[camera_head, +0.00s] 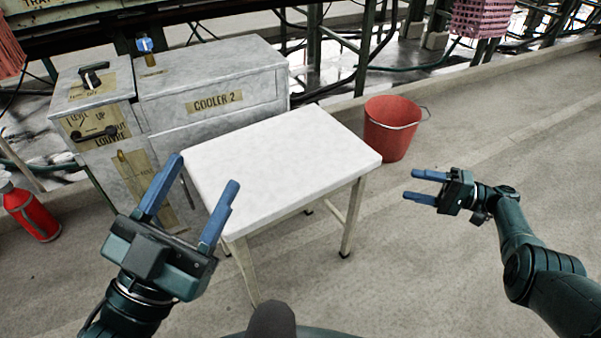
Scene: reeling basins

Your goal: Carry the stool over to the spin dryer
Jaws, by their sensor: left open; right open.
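The stool (285,160) has a white rectangular top and pale legs, and stands upright on the floor in the middle of the head view, in front of a grey cabinet. My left gripper (195,190) is open at the stool's left near corner, its blue fingers overlapping the edge of the top in the picture; I cannot tell whether they touch it. My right gripper (414,185) is open and empty, to the right of the stool and apart from it, fingers pointing left. I see nothing I can identify as the spin dryer.
The grey cabinet (222,85) marked "COOLER 2" stands close behind the stool. A red bucket (390,132) stands at the stool's far right. A red bottle (32,212) is at the far left. A low curb (480,88) runs behind. The floor at right is clear.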

